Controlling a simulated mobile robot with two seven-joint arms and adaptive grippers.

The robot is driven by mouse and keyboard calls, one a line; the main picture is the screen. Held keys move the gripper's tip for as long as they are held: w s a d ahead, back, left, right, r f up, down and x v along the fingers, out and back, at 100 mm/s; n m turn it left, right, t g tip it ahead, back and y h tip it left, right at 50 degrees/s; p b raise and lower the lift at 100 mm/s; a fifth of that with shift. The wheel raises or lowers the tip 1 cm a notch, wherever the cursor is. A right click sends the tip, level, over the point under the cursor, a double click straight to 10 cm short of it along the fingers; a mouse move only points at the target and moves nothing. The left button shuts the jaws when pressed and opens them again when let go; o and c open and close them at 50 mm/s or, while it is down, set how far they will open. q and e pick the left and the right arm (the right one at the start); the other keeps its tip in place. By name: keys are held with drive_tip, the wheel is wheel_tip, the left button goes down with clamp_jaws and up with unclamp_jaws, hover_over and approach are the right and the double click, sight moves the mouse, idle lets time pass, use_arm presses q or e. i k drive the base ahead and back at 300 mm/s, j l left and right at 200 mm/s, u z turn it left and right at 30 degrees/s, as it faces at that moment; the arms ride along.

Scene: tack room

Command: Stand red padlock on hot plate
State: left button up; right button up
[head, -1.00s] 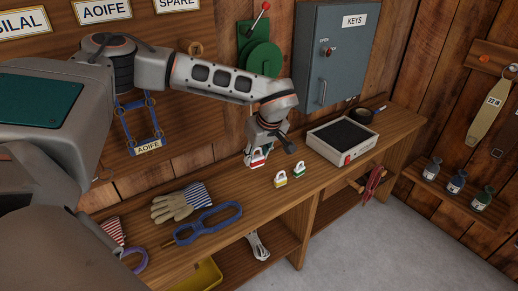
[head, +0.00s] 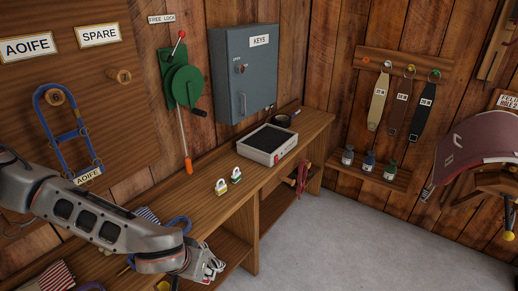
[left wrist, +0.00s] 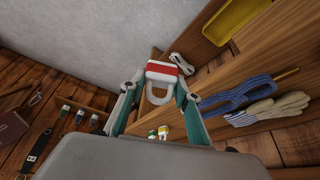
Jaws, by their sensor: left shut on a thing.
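The red padlock (left wrist: 163,70), red with a white band and a pale shackle, is clamped between the fingertips of my left gripper (left wrist: 160,82). In the left wrist view its shackle points back toward the gripper's palm. In the head view my left gripper (head: 200,264) is low at the front of the bench, and I cannot make out the padlock clearly there. The hot plate (head: 255,154), a pale box with a black top and a red switch, stands on the bench further right, apart from the gripper. Its top looks empty. My right gripper is not in view.
A yellow padlock (head: 222,187) and a green padlock (head: 236,176) stand on the bench (head: 200,172) left of the hot plate. A black roll (head: 282,120) lies behind it. Open floor (head: 350,235) lies in front.

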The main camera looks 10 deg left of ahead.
sight(274, 141)
drive_tip(key=i+l+u, duration=0.3)
drive_tip(key=i+l, duration=0.3)
drive_tip(key=i+l+u, duration=0.35)
drive_tip(key=i+l, duration=0.15)
drive_tip(key=l, duration=0.2)
drive_tip(key=i+l+u, duration=0.15)
drive_tip(key=l, duration=0.25)
drive_tip(key=i+l+u, duration=0.15)
drive_tip(key=i+l, duration=0.15)
drive_tip(key=l, duration=0.15)
